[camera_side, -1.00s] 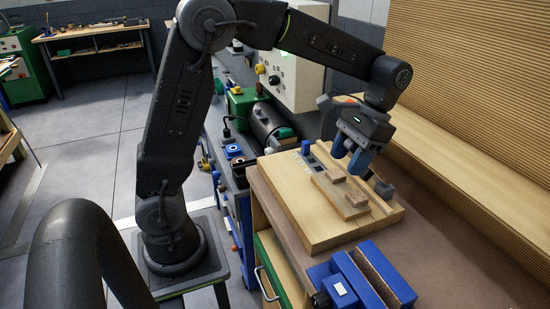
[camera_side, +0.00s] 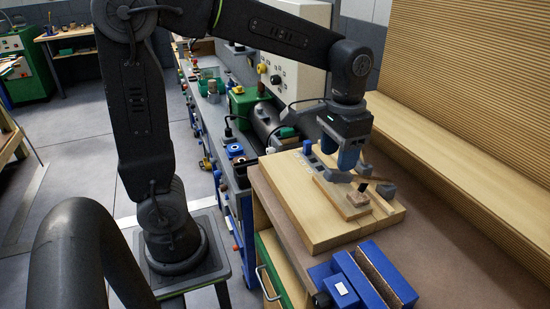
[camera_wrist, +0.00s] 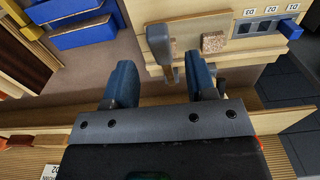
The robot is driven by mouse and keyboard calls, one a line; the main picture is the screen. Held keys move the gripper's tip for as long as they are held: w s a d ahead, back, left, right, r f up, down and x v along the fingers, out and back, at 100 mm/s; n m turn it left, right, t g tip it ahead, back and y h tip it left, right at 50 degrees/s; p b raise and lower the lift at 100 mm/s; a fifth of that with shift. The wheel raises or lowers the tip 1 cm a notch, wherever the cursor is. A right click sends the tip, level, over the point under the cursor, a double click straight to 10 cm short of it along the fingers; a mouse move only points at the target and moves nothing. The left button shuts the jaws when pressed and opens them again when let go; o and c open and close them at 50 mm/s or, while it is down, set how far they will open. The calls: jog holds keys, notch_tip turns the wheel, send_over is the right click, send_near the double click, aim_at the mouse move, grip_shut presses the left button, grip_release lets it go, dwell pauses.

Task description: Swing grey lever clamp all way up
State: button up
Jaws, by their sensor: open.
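The grey lever clamp (camera_wrist: 160,45) shows in the wrist view as a rounded grey handle on a thin stem, standing in the gap ahead of my two blue fingers. In the side view a grey part of it (camera_side: 386,190) sits at the right edge of the pale wooden board (camera_side: 300,225). My gripper (camera_side: 348,168) points down over the far part of the board with its jaws open. In the wrist view its fingers (camera_wrist: 162,70) are apart, one on each side of the lever's line. I cannot tell whether they touch it.
A cork-like block (camera_side: 358,200) sits on the board, also in the wrist view (camera_wrist: 214,42). A blue peg (camera_side: 307,147) stands near the numbered slots. A blue vise (camera_side: 360,280) lies in front. A ribbed wooden panel (camera_side: 475,110) rises behind at the right.

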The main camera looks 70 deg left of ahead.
notch_tip(320, 180, up, 6)
jog(key=r, duration=0.1)
jog(key=s+f+t, duration=0.5)
jog(key=s+f, duration=0.1)
jog(key=s, duration=0.6)
jog(key=shift+s+a+t, duration=0.3)
jog(key=shift+s, duration=0.05)
jog(key=w+r+g, duration=0.3)
jog(key=w+r, duration=0.1)
jog(key=w, duration=0.3)
jog(key=w+r+g, duration=0.3)
jog(key=w, duration=0.4)
jog(key=f, duration=1.3)
jog(key=shift+d+f, duration=0.3)
jog(key=shift+f, duration=0.1)
